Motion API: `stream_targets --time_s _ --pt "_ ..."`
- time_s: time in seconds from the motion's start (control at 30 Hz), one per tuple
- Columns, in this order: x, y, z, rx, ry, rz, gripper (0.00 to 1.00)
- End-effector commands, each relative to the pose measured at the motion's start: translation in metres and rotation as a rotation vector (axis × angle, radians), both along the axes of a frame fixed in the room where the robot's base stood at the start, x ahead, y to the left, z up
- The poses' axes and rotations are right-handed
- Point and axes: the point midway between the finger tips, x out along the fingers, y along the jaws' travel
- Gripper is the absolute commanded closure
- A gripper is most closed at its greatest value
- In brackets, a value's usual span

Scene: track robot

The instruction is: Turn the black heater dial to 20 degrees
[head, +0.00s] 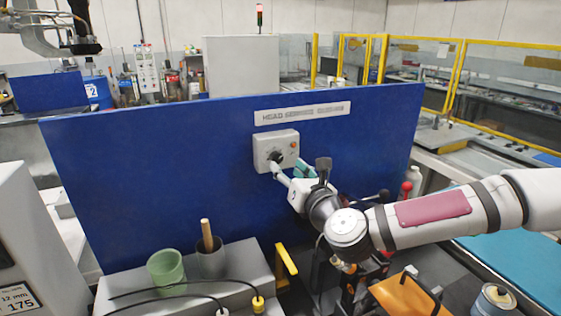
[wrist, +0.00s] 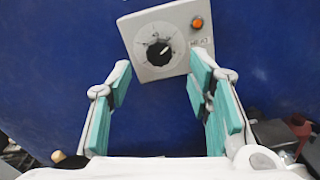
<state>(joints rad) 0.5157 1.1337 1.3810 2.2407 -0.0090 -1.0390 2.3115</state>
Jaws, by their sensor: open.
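The black heater dial (head: 276,156) is on a light grey control box (head: 291,137) fixed to a blue panel (head: 180,150). In the wrist view the dial (wrist: 158,53) shows as a round black knob with a white pointer aimed to the upper right, ringed by scale marks too small to read. My gripper (head: 287,168) is open just in front of the box. In the wrist view its teal-padded fingers (wrist: 158,80) stand apart on either side of the dial's lower area, with nothing between them. I cannot tell whether a fingertip touches the box.
An orange button (wrist: 198,23) is on the box, right of the dial. A green cup (head: 166,270) and a grey cup with a wooden handle (head: 209,255) stand on a grey block at the lower left. Black cables lie in front.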

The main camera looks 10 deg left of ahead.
Motion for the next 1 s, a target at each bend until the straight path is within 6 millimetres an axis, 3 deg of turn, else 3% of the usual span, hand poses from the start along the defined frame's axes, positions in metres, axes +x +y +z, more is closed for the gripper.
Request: stream_targets --time_s 0.3,0.73,0.93,1.0 --pt "0.036 0.028 0.000 -0.001 -0.001 0.001 0.54" --pt "0.043 0.033 0.000 -0.001 0.000 0.001 0.54" --pt "0.043 0.033 0.000 -0.001 0.000 0.001 0.99" --pt "0.043 0.033 0.000 -0.001 0.000 0.001 1.00"
